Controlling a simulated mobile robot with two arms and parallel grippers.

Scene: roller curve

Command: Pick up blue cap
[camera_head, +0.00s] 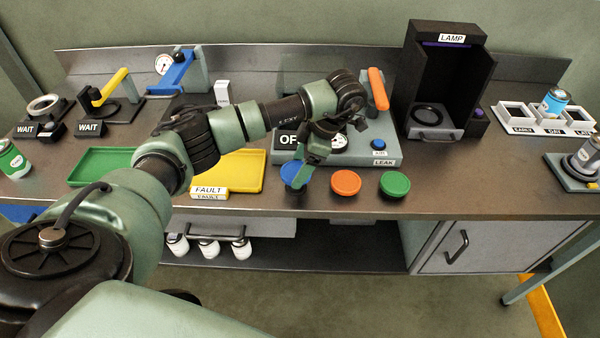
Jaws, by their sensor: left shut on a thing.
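The blue cap (294,176) is at the front of the workbench, left of an orange cap (346,183) and a green cap (394,184). My left gripper (297,165) reaches down over the blue cap and is shut on it. The gripper covers part of the cap's right side. I cannot tell whether the cap still touches the bench top. My right gripper is not in view.
Behind the caps stands a grey leak unit (386,152) with an orange lever (378,89). A yellow tray (236,170) with a FAULT sign and a green tray (104,166) lie left. The black LAMP box (409,88) stands right.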

